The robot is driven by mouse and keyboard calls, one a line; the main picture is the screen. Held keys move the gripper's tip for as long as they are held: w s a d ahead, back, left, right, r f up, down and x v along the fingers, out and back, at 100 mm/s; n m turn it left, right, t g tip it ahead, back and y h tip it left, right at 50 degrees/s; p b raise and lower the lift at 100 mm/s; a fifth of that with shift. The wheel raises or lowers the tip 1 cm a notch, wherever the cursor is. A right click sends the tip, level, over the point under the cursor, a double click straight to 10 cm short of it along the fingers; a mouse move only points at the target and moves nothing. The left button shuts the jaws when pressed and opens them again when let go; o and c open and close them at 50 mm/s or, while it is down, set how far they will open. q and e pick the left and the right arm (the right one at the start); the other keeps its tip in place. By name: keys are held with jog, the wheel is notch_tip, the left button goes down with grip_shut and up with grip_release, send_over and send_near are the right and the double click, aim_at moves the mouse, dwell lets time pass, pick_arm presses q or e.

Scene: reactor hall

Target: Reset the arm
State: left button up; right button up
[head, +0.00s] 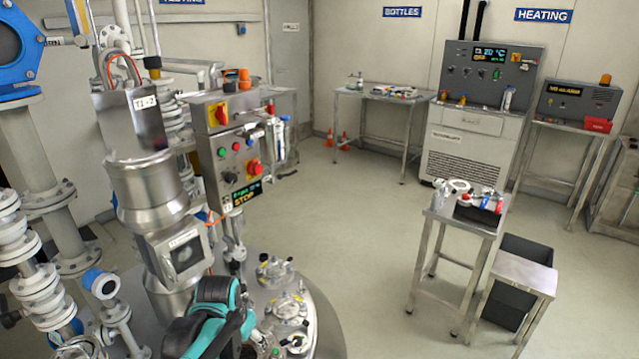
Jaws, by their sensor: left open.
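My left arm, black and teal, shows at the bottom of the head view, in front of the round steel reactor lid (325,318). Its left gripper (246,335) is low in the picture, over the near part of the lid beside the lid's fittings. It is open, and I see nothing held in it. The arm's own links hide part of the gripper and of the lid. Whether the fingers touch any fitting I cannot tell. My right gripper is not in view.
A control box (238,150) with buttons and a STOP display stands above the lid. Steel columns and pipes (150,190) crowd the left. A small steel table (440,209) with items, a grey bin (520,250) and a heating cabinet (465,155) are right. Open floor lies between.

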pick_arm(q)
jog(key=s+r+n+t, duration=0.1)
jog(key=s+n, duration=0.1)
jog(key=s, duration=0.5)
jog(key=s+r+n+t, duration=0.1)
jog(key=s+r+t, duration=0.1)
jog(key=s, duration=0.5)
jog(key=shift+s+r+n, duration=0.2)
jog(key=shift+r+n, duration=0.05)
jog(key=shift+n, duration=0.15)
jog(key=shift+a, duration=0.1)
